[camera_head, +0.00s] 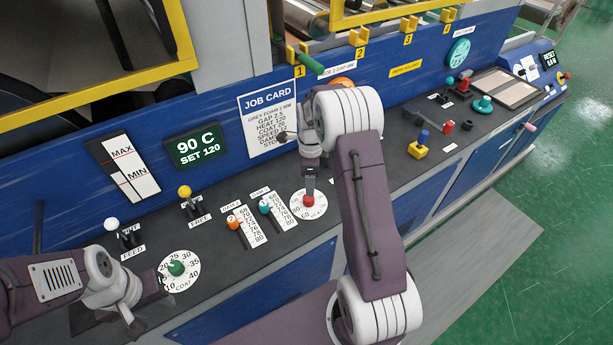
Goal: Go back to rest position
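My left gripper (152,291) is at the lower left, low over the console beside the white COAT dial (183,284) with its green knob (176,268). Its fingers are dark and small, and I cannot tell whether they are open. My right arm comes up from the bottom middle and bends over the console. Its gripper (310,182) points down at the red knob (309,200) of the HEAT dial (296,209). I cannot tell whether its fingers touch or hold the knob.
The blue panel with the job card (268,115) rises behind. Green floor (520,240) is open at right.

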